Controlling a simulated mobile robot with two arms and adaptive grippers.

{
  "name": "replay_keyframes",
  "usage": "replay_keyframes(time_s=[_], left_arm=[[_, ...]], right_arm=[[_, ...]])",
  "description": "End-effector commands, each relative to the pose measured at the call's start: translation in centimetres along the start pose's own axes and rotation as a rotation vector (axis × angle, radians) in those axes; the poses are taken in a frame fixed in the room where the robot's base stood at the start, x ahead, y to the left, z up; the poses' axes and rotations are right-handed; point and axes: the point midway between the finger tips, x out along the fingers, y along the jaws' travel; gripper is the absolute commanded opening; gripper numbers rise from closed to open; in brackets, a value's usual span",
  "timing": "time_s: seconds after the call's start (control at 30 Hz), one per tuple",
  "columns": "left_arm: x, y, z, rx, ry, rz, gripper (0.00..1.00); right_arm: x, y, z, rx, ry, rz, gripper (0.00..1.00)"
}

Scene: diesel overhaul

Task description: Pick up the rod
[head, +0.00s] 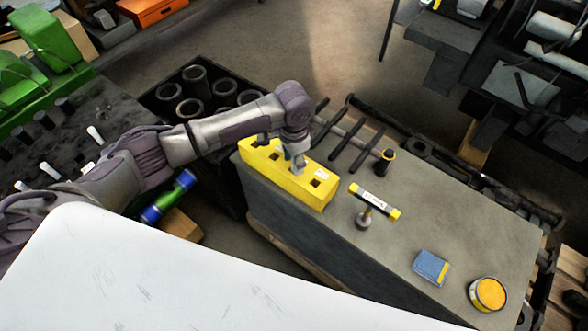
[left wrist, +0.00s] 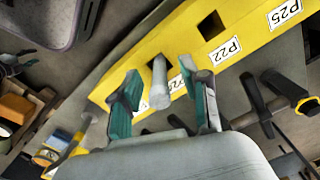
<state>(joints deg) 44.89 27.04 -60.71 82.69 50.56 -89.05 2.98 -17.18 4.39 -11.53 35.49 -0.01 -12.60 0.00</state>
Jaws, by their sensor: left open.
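A grey rod (left wrist: 159,82) stands in a square hole of a long yellow block (left wrist: 188,40) with labels such as P22 and P25. In the head view the yellow block (head: 318,195) lies on the grey workbench top (head: 410,225). My left gripper (head: 293,151) is over the block, partly hidden by its own wrist. In the left wrist view my left gripper (left wrist: 168,80) is open, its teal-backed fingers on either side of the rod, with gaps visible. The rod's lower end is hidden in the block. My right gripper is not in view.
Dark crossed bars (head: 347,142), a black knob-like part (head: 384,162) and a yellow-ended T-handle tool (head: 374,203) lie right of the block. A blue box (head: 431,268) and yellow tin (head: 488,294) stand farther right. A black crate of cylinders (head: 165,91) stands behind my left arm.

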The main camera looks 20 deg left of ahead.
Motion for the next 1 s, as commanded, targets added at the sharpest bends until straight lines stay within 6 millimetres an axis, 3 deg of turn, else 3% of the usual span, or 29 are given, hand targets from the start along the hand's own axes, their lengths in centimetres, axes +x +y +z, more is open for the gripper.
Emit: replay_keyframes(time_s=[0.17,0.43,0.83,1.0], left_arm=[[0.0,0.0,0.0,0.000,0.000,0.000,0.44],[-0.1,0.0,0.0,0.000,0.000,0.000,0.00],[-0.3,0.0,-0.1,0.000,0.001,0.000,0.00],[-2.7,0.0,-0.1,0.000,0.004,0.000,0.00]], right_arm=[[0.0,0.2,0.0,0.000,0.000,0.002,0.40],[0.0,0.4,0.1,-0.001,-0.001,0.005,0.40],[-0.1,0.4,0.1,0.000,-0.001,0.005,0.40],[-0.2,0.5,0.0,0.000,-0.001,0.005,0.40]])
